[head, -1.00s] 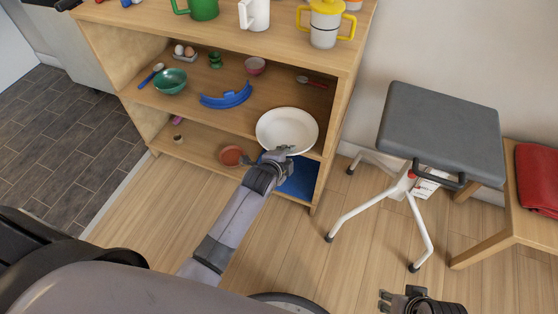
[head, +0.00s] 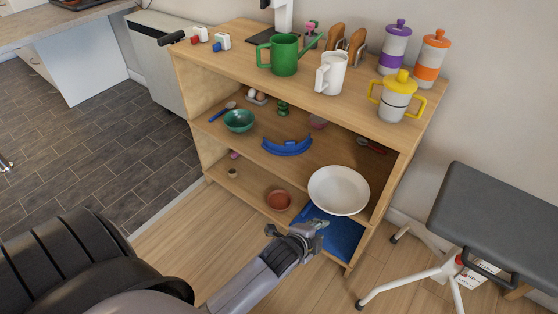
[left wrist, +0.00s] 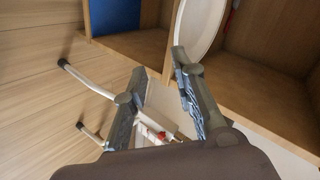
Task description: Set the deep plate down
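The deep plate (head: 338,190), white and round, rests at the right front of the cabinet's middle shelf (head: 225,132), its near rim reaching out past the shelf's front edge. It also shows at the top of the left wrist view (left wrist: 202,22). My left gripper (head: 318,232) is just in front of and below the plate in the head view, apart from it. In the left wrist view its two fingers (left wrist: 158,62) stand apart with nothing between them. My right gripper is not in view.
The middle shelf also holds a green bowl (head: 239,121) and a blue curved piece (head: 287,147). Below are a reddish bowl (head: 278,199) and a blue mat (head: 340,236). A grey stool (head: 500,222) stands at the right. Cups and a green watering can (head: 284,55) crowd the top.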

